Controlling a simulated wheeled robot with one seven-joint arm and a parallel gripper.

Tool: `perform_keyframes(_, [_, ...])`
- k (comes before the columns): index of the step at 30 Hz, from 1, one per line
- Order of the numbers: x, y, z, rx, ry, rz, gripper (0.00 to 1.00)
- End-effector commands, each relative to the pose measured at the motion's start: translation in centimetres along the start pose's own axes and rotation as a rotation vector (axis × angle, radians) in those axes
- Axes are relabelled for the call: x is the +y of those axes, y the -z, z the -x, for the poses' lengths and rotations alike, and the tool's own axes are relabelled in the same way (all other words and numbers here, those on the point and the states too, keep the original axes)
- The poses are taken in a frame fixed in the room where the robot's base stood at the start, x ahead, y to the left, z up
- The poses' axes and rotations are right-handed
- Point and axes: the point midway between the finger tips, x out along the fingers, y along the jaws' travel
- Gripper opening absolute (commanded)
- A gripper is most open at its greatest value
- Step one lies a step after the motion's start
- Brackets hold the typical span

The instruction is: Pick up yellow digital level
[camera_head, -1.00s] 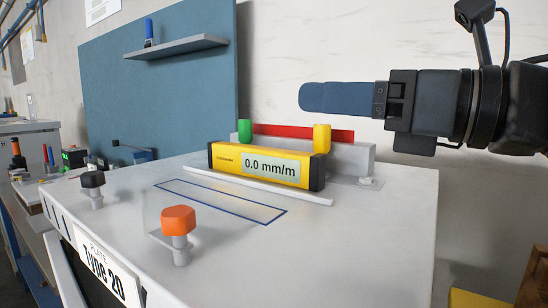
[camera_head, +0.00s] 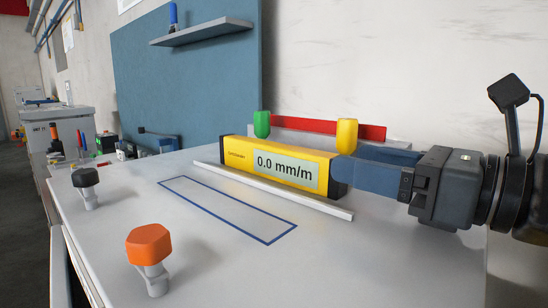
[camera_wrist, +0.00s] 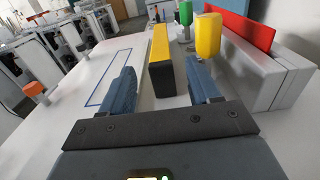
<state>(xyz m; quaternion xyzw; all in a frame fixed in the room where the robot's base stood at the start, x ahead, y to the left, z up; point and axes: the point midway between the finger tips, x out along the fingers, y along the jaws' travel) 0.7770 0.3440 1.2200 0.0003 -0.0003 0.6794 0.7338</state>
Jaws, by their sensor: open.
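The yellow digital level (camera_head: 280,167) with black ends and a "0.0 mm/m" display lies on the white table, between a low white rail and the grey block behind it. My gripper (camera_head: 345,175) has come in from the right at the level's near right end. In the wrist view the level (camera_wrist: 161,57) lies between my two blue fingers (camera_wrist: 160,85), one on each side. The fingers are apart, with a gap to the level on both sides. In the head view the level's end hides part of the fingers.
Green (camera_head: 262,124) and yellow (camera_head: 347,136) knobs stand close behind the level, before a grey block with a red strip (camera_head: 330,130). The white rail (camera_head: 270,188) runs along its front. An orange knob (camera_head: 148,245), a black knob (camera_head: 86,178) and a blue-outlined empty rectangle (camera_head: 228,210) are in front.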

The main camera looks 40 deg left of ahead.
Motion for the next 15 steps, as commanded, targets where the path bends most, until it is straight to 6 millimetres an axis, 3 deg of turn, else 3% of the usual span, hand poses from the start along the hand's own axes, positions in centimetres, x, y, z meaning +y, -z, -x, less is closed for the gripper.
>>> perform_keyframes(5, [0.0,-0.1,-1.1,0.0,0.001,-0.001,0.62])
perform_keyframes(15, [-0.1,-0.1,-5.8,0.001,0.002,-0.002,0.62])
